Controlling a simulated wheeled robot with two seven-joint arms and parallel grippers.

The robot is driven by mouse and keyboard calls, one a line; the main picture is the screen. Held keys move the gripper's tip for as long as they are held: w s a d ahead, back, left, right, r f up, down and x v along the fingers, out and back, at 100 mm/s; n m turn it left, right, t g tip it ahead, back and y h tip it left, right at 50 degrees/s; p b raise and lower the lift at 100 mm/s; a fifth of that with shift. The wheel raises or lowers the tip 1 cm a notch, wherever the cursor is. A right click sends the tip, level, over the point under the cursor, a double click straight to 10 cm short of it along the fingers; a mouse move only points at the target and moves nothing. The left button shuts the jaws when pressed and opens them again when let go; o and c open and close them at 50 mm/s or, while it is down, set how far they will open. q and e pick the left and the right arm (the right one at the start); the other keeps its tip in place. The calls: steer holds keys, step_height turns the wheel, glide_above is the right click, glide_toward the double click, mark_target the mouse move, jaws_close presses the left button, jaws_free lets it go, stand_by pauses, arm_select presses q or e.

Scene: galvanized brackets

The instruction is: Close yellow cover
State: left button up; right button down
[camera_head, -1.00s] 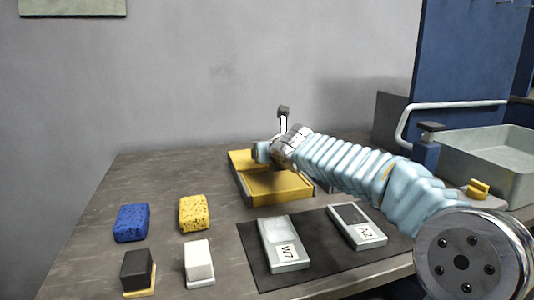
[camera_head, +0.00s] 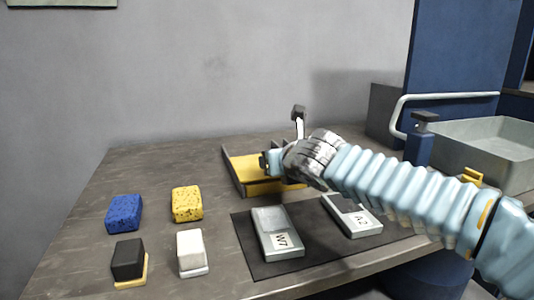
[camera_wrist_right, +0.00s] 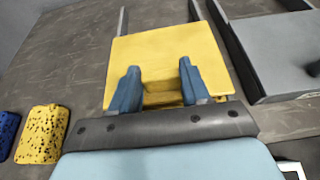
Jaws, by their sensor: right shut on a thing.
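The yellow cover (camera_head: 246,163) lies at the back middle of the table, between low dark walls. In the right wrist view it is a flat yellow plate (camera_wrist_right: 165,50) with dark rails beyond it on both sides. My right gripper (camera_head: 270,162) is at the cover, partly hidden by its own wrist. In the right wrist view its two blue fingers (camera_wrist_right: 158,78) straddle a raised yellow part near the cover's near edge and are shut on it. My arm hides part of the cover's right side in the head view. My left gripper is not in view.
A blue sponge (camera_head: 124,213) and a yellow sponge (camera_head: 187,204) lie left, with a black block (camera_head: 128,260) and a white block (camera_head: 190,250) in front. A dark mat (camera_head: 250,262) bears two labelled grey pieces, W7 (camera_head: 277,232) and A2 (camera_head: 352,215). A grey bin (camera_head: 490,155) stands right.

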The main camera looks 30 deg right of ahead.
steer(key=shift+s+a, duration=0.15)
steer(key=shift+s, duration=0.4)
steer(key=shift+f, duration=0.1)
steer(key=c, duration=0.5)
jaws_free()
steer(key=shift+s, duration=0.15)
steer(key=shift+s, duration=0.1)
steer(key=v, duration=1.3)
steer(key=shift+s+a+p, duration=0.2)
steer(key=shift+s+p, duration=0.1)
steer(key=shift+s, duration=0.05)
